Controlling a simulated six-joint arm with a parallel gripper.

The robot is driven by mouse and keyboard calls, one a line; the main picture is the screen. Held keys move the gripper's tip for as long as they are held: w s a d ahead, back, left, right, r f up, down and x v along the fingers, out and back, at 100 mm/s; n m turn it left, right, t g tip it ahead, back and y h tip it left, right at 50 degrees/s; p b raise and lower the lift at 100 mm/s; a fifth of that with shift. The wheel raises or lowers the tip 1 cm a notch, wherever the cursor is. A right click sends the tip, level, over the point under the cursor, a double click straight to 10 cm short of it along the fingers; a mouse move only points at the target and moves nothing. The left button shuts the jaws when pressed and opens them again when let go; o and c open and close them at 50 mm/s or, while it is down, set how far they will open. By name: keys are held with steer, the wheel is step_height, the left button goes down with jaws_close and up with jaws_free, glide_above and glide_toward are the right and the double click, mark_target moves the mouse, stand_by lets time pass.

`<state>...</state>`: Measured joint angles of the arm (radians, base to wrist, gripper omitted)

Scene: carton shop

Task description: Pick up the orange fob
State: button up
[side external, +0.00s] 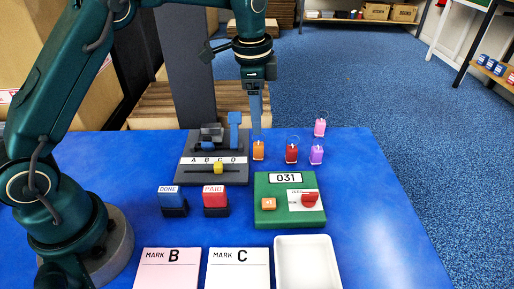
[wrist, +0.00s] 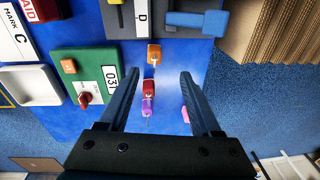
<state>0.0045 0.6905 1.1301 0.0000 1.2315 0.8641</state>
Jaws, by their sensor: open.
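The orange fob (side external: 258,151) stands on the blue table beside the grey slider board, left of the other fobs. In the wrist view the orange fob (wrist: 154,54) lies beyond the fingertips, near the middle between them. My gripper (side external: 257,128) is above and just behind the orange fob in the side view. In the wrist view my gripper (wrist: 158,82) has its two fingers wide apart, with nothing held between them. The red fob (wrist: 149,87) and the purple fob (wrist: 148,105) show between the fingers, lower down.
The red fob (side external: 291,152), purple fob (side external: 316,154) and pink fob (side external: 320,127) stand to the right. The grey slider board (side external: 240,178) is left, the green counter board (side external: 262,218) in front. DONE and PAID stamps (side external: 214,197), cards and a white tray (side external: 307,240) are nearer.

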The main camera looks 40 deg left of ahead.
mark_target(256, 143)
steer(key=shift+g, duration=0.5)
steer(key=f, duration=0.9)
steer(key=shift+s, duration=0.2)
jaws_close()
